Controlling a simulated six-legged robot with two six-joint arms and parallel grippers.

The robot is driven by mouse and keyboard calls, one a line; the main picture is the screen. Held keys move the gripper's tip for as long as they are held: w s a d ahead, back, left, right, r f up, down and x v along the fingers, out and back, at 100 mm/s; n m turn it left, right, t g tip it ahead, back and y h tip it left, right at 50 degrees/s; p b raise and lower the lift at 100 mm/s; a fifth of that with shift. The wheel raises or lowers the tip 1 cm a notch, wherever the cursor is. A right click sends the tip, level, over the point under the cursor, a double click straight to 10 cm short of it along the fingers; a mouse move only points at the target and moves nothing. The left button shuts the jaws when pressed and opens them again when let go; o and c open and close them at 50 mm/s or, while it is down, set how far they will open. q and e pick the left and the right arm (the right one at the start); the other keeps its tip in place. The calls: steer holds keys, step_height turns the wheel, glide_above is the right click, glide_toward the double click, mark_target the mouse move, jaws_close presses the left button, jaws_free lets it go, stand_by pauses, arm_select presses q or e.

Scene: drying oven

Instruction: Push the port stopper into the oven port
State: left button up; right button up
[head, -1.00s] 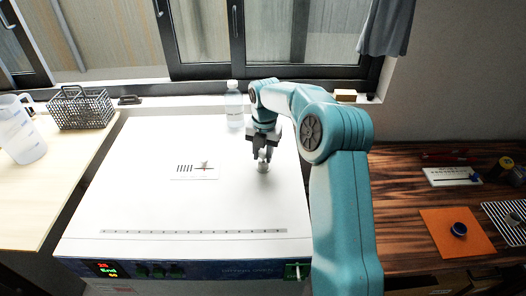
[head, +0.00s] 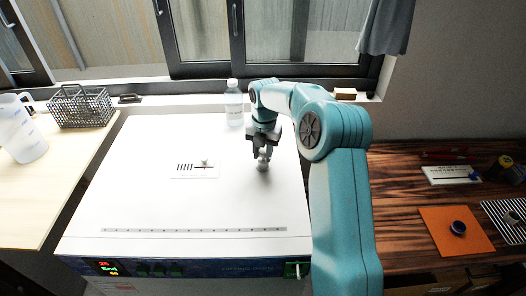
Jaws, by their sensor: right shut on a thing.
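The drying oven (head: 150,205) is a white box with a flat top and a dark control strip along its front. My right gripper (head: 262,162) is over the right part of the oven top, pointing down. It is shut on a small light grey piece, which looks like the port stopper (head: 263,166), mostly hidden between the fingers. The oven port itself is hidden under the gripper, so I cannot tell whether the stopper is in it. My left gripper is not in view.
A clear bottle (head: 234,104) stands behind the gripper at the oven's back edge. A label with a small knob (head: 205,162) is on the oven top. A wire basket (head: 81,107) and a jug (head: 20,130) stand at left. An orange mat (head: 445,245) lies at right.

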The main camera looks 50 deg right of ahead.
steer(key=shift+f, duration=0.5)
stand_by(0.4)
